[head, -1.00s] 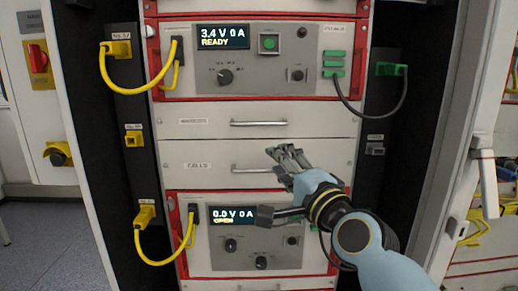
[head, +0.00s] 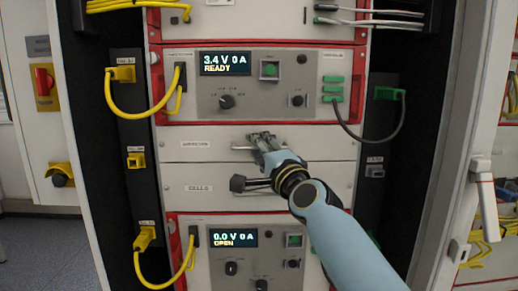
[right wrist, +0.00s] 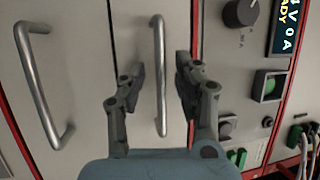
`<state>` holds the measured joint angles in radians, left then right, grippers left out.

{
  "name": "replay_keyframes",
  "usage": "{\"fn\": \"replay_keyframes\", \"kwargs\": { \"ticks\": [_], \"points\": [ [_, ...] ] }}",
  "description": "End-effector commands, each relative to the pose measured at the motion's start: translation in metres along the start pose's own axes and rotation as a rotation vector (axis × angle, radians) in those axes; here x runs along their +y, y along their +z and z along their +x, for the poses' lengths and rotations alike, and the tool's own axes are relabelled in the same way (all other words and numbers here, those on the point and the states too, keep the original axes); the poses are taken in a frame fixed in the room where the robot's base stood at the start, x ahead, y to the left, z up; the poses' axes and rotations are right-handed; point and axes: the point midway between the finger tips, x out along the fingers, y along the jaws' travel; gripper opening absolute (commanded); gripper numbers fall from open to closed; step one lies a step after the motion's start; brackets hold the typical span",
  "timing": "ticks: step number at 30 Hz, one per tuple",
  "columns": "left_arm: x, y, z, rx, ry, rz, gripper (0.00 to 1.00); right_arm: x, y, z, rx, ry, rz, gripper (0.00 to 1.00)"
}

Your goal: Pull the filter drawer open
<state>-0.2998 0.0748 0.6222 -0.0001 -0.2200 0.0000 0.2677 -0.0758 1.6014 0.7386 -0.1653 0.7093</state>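The upper plain drawer (head: 340,143) sits in the rack between the two red-framed units. Its small label (head: 195,144) is too blurred to read surely. The lower drawer (head: 320,186) is marked CELLS. Both drawers look shut. My right gripper (head: 265,142) is at the upper drawer's handle and hides most of it in the head view. In the right wrist view, my right gripper (right wrist: 161,65) is open, with the upper handle (right wrist: 158,85) between its fingers and a gap on each side. The lower handle (right wrist: 45,90) is to the left there. My left gripper is not in view.
The upper unit (head: 225,85) reads 3.4 V 0 A READY; the lower unit (head: 215,262) reads 0.0 V 0 A OPEN. Yellow cables (head: 130,112) hang at left, and a dark cable (head: 398,125) hangs at right. An open cabinet door (head: 480,190) stands at right.

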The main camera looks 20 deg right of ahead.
Motion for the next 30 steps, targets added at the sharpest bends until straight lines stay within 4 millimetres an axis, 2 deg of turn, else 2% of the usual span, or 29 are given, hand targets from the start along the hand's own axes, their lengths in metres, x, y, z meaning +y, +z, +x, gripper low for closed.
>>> {"fn": "replay_keyframes", "kwargs": {
  "ticks": [4,11,30],
  "points": [
    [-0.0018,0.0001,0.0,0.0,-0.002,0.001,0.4,-0.0001,0.0,-0.0002,0.0,0.0,0.0,0.3],
    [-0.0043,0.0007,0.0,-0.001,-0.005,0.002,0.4,-0.0001,0.0,-0.0003,0.0,0.0,0.0,0.0],
    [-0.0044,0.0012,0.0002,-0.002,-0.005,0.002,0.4,0.0018,0.0001,-0.0009,-0.001,0.003,-0.003,0.0]
  ]
}}
